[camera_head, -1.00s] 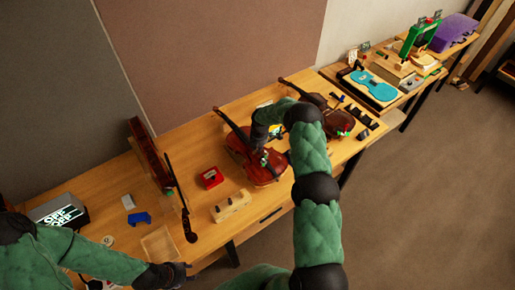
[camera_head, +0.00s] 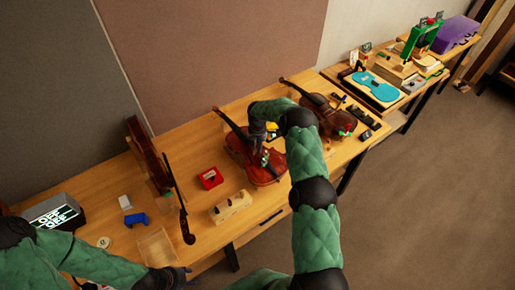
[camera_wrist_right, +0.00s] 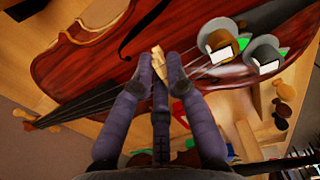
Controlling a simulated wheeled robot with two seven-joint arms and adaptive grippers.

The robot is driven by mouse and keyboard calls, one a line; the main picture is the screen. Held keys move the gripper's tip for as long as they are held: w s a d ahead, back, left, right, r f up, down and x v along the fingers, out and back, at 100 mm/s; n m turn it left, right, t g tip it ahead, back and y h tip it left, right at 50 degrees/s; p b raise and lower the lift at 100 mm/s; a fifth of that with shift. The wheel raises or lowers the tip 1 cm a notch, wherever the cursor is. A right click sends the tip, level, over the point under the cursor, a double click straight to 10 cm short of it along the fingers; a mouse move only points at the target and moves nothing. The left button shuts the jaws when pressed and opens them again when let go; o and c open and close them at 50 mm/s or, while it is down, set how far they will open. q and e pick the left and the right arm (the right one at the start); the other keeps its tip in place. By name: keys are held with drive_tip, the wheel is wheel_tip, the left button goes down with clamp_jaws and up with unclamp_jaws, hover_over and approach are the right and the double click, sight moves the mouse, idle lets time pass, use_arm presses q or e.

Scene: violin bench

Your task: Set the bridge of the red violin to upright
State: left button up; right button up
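The red violin (camera_head: 266,174) lies on its back at the middle of the bench, its neck toward the back left. My right gripper (camera_head: 264,154) is over its body. In the right wrist view the violin (camera_wrist_right: 90,55) fills the upper part. There the right gripper's (camera_wrist_right: 161,68) fingertips are closed around the small tan bridge (camera_wrist_right: 158,60), over the strings. The bridge's lower edge is hidden by the fingers, so its exact tilt is unclear. My left gripper (camera_head: 182,275) is at the bench's front left, away from the violin; its opening is too small to tell.
A second violin (camera_head: 325,115) lies close behind to the right. A red box (camera_head: 210,178) and a pale wooden block (camera_head: 231,207) are left of the red violin. In the wrist view, metal clamps (camera_wrist_right: 222,40) are near the right.

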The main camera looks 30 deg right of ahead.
drive_tip(key=o, duration=0.3)
drive_tip(key=shift+o, duration=0.2)
wheel_tip(320, 180, up, 12)
idle(0.4)
drive_tip(key=shift+f, duration=0.1)
idle(0.4)
